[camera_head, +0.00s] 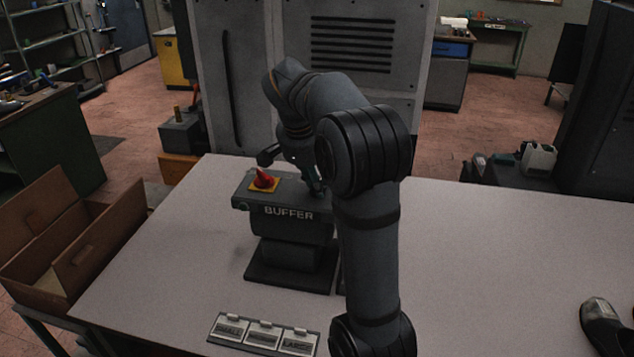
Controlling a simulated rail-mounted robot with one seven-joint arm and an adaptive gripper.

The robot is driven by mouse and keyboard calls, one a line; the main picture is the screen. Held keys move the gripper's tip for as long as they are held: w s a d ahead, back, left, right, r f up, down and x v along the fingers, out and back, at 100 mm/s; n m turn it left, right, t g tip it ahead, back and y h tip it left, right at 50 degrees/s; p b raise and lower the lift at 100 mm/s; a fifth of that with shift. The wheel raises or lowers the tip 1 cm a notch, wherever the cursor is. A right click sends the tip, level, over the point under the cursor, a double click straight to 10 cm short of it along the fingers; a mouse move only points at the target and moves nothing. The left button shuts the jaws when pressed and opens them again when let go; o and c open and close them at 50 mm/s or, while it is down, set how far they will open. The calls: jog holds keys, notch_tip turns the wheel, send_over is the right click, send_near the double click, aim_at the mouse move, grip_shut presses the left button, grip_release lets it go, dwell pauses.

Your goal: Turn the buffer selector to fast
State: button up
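The grey machine marked BUFFER (289,214) stands on the table on a dark base. On its top left is a red selector knob (264,178) on a yellow plate (253,187). The knob's raised tip leans toward the upper left in the picture. I cannot make out any position marks, so its setting is unclear. My gripper (292,172) is above the machine's top, just right of and behind the knob, with its fingers apparently spread. A gap shows between the gripper and the knob. My arm hides part of the gripper and the machine's right side.
A panel of three labelled plates (262,335) lies at the table's front. An open cardboard box (75,245) stands at the left. A dark shoe (604,325) is at the far right. The table (500,270) right of my arm is largely clear. A grey cabinet (235,80) stands behind.

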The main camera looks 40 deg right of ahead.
grip_shut()
jog(key=m, duration=0.2)
jog(key=shift+w+a+m+g, duration=0.1)
jog(key=shift+w+m+g, duration=0.1)
jog(key=shift+m+g, duration=0.15)
jog(key=shift+m+g+h, duration=0.3)
jog(key=shift+m+g, duration=0.15)
jog(key=shift+m, duration=0.5)
jog(key=shift+o, duration=2.1)
grip_release()
jog(key=shift+a, duration=0.1)
jog(key=shift+r, duration=0.1)
jog(key=v, duration=1.2)
